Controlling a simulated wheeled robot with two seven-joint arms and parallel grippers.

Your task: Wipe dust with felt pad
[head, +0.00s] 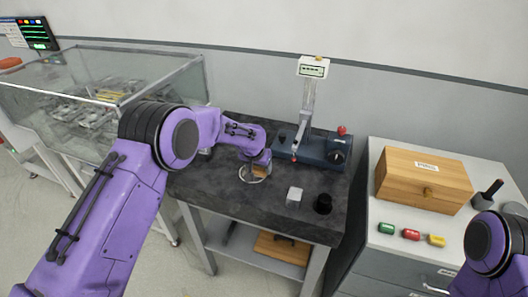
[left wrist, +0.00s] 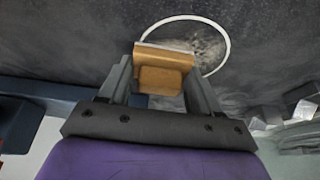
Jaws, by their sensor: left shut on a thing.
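The felt pad, a tan wooden block with a paler lower edge, shows in the left wrist view (left wrist: 163,78) between the fingers of my left gripper (left wrist: 160,88). My left gripper is shut on it. In the head view the pad (head: 261,170) is partly hidden under my left gripper (head: 259,163), over the dark worktop. A white ring (head: 243,178) on the worktop surrounds a greyish dusty patch (left wrist: 207,48). The pad overlaps the near part of the ring in the wrist view. I cannot tell whether it touches the surface. My right gripper is out of view.
On the dark bench (head: 215,185) stand a blue-grey instrument (head: 320,150) with a post, a pale block (head: 294,196) and a black cup (head: 323,203). A wooden box (head: 423,180) and coloured pieces (head: 411,234) sit on the right cabinet. A glass case (head: 150,75) stands left.

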